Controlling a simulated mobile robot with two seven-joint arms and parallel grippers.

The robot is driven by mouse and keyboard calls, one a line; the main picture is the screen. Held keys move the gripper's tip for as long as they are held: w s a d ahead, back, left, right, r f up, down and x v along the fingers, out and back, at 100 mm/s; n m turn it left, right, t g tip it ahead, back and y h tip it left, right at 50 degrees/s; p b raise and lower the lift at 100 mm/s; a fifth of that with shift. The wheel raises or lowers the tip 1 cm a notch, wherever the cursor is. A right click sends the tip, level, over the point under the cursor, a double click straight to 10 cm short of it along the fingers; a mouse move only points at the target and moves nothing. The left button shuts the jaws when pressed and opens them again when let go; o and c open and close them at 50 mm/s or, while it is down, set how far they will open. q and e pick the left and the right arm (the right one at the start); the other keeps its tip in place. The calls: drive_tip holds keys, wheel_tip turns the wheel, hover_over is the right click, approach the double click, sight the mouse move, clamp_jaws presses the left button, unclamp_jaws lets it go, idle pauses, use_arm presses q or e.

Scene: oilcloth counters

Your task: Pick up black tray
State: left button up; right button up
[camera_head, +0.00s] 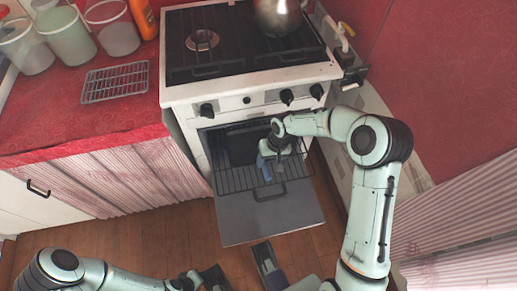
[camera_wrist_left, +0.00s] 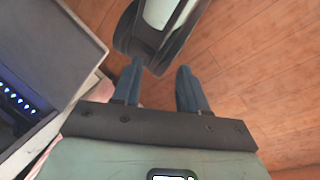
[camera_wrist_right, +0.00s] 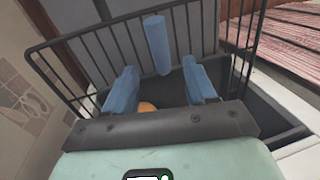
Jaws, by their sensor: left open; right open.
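A black tray (camera_head: 243,147) appears as a dark flat shape inside the open oven, behind and above the pulled-out wire rack in the head view; the oven front partly hides it. My right gripper (camera_head: 272,166) is open over the wire rack (camera_head: 240,179), near the tray's right side. In the right wrist view, my right gripper (camera_wrist_right: 160,84) has its blue fingers apart, with a dark surface beyond them. A blue rod (camera_wrist_right: 157,46) and part of an orange thing (camera_wrist_right: 147,107) also show there. My left gripper (camera_wrist_left: 160,88) is open and empty above the wooden floor.
The oven door (camera_head: 268,213) is lowered in front of the white stove (camera_head: 250,88). A kettle (camera_head: 278,15) sits on the hob. A cooling rack (camera_head: 115,82), several containers and an orange bottle (camera_head: 143,18) stand on the red counter (camera_head: 75,125) at left.

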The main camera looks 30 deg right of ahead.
sight(266, 166)
drive_tip(key=f, duration=0.2)
drive_tip(key=a+f+b, duration=0.1)
drive_tip(key=f, duration=0.1)
drive_tip(key=shift+f, duration=0.2)
drive_tip(key=shift+w+a+f, duration=0.1)
drive_tip(key=shift+w+f, duration=0.05)
drive_tip(key=shift+f, duration=0.2)
clamp_jaws()
use_arm(q)
drive_tip(key=shift+w+a+f+t, duration=0.2)
drive_tip(key=shift+w+a+f, duration=0.1)
drive_tip(key=shift+w+f, duration=0.25)
drive_tip(key=shift+w+a+f+t, duration=0.2)
drive_tip(key=shift+w+a+f, duration=0.1)
drive_tip(key=shift+w, duration=0.3)
use_arm(e)
drive_tip(key=shift+r, duration=0.15)
